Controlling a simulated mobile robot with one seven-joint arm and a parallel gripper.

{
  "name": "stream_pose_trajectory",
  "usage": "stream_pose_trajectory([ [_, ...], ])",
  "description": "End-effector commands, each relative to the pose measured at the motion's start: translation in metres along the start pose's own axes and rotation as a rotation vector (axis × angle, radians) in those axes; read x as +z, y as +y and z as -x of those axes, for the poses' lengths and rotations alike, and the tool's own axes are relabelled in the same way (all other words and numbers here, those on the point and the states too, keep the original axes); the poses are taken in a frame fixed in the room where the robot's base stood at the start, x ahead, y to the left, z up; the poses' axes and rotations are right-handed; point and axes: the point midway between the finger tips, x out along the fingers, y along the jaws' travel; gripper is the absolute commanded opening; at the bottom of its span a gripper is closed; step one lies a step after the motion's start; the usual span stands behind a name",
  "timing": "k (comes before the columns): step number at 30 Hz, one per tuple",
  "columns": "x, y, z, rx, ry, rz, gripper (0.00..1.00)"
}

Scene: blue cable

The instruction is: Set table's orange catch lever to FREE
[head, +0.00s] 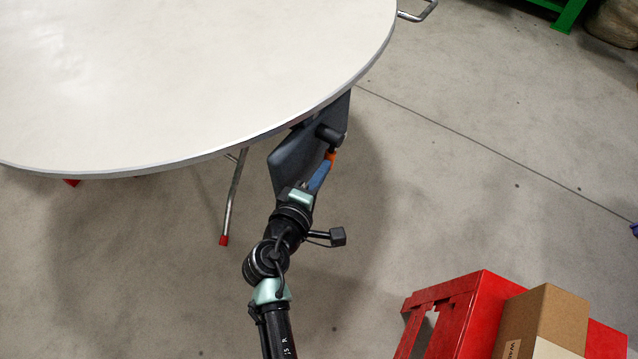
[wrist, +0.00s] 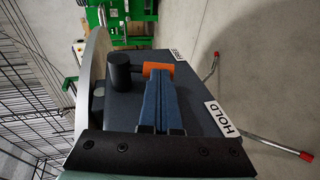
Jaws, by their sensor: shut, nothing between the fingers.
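The round white table (head: 200,80) has a dark grey plate (head: 290,165) under its rim, also large in the wrist view (wrist: 200,90). A black round knob (wrist: 120,75) stands on the plate. The orange catch lever (wrist: 157,68) shows just right of the knob; its visible end is close to the FREE label (wrist: 174,54). The HOLD label (wrist: 222,119) is farther off, at lower right. My gripper (wrist: 158,80) is shut and empty, its blue fingertips at the lever, covering part of it. Whether they touch it I cannot tell. In the head view, the lever (head: 331,155) is a small orange patch.
A red stand (head: 465,305) with a cardboard box (head: 545,320) is at lower right in the head view. Table legs with red feet (head: 224,239) reach the floor. The concrete floor right of the plate is clear.

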Motion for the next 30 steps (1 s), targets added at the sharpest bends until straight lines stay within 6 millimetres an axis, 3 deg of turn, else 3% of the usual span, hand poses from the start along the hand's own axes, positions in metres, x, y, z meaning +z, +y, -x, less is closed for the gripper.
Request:
stream_pose_trajectory([
  [1, 0.001, -0.013, -0.005, 0.026, 0.001, 0.004, 0.00],
  [3, 0.001, -0.015, -0.007, 0.064, 0.001, 0.011, 0.00],
  [30, 0.008, -0.021, -0.038, 0.548, -0.002, 0.110, 0.00],
])
